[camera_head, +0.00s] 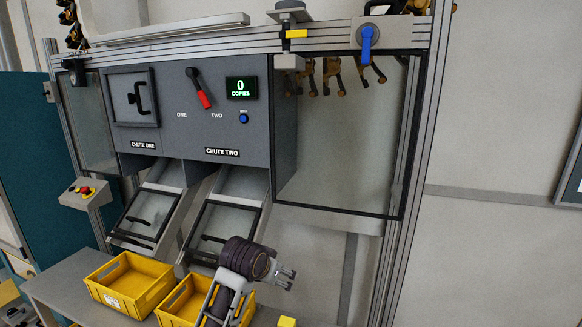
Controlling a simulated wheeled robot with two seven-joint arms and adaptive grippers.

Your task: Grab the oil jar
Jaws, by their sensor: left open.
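I cannot make out an oil jar anywhere in the head view. My left gripper (289,279) is at the lower middle, in front of the machine and above the table. Its small grey fingers point right and are apart, with nothing seen between them. My dark arm joints hide part of the right yellow crate and the table behind. My right gripper is not in view.
A grey machine has two chutes with framed clear doors, chute one (146,216) and chute two (212,225). Two yellow crates, left (112,300) and right (166,316), stand on a grey table (62,286). A control box (84,193) juts out left.

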